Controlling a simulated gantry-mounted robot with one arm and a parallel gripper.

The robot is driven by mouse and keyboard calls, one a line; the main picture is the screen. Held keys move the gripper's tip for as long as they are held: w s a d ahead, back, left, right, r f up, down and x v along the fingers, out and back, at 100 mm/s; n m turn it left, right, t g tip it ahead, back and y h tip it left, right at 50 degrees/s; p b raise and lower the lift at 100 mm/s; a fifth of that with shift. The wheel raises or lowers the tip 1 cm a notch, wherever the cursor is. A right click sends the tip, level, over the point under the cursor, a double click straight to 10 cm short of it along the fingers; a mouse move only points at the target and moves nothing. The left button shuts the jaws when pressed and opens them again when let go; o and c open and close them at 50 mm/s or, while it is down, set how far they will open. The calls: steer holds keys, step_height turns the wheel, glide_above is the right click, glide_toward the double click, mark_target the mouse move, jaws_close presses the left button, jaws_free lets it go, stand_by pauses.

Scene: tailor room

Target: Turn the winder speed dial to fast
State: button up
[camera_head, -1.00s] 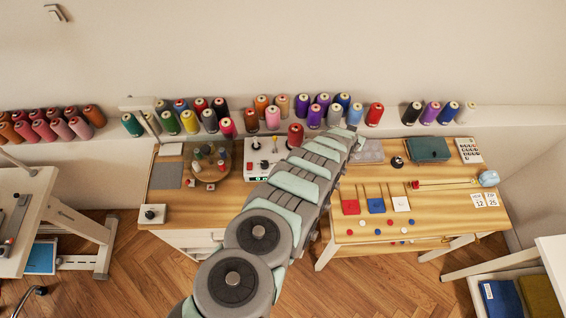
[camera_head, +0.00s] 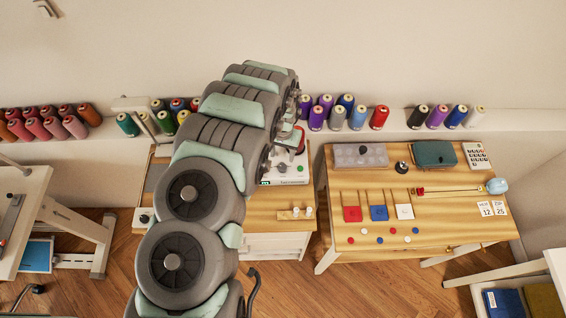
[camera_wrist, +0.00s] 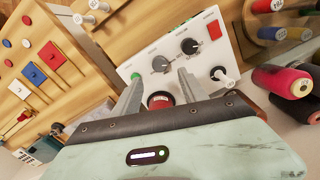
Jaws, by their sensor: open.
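The white winder box (camera_wrist: 207,68) has two dark round dials on its panel: one dial (camera_wrist: 161,64) nearer the green button (camera_wrist: 135,75), the other dial (camera_wrist: 190,46) nearer the red switch (camera_wrist: 214,29). The dial labels are too small to read. The winder box (camera_head: 290,174) also shows in the head view, partly hidden by my arm. My gripper (camera_wrist: 157,82) is open, its two fingers pointing toward the panel, with the nearer dial beyond the gap. Contact with a dial is not visible. A red spool (camera_wrist: 160,100) shows between the fingers, partly hidden by the gripper body.
Thread cones (camera_wrist: 288,82) lie close at the right in the wrist view. The right table (camera_head: 440,215) carries colored squares (camera_head: 378,213), a grey case (camera_head: 360,155) and a green pouch (camera_head: 434,153).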

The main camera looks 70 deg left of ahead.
mark_target(282, 167)
steer(key=shift+d+f+p, duration=0.1)
steer(key=shift+f+p, duration=0.3)
steer(key=shift+f, duration=3.8)
steer(key=shift+c, duration=0.5)
jaws_close()
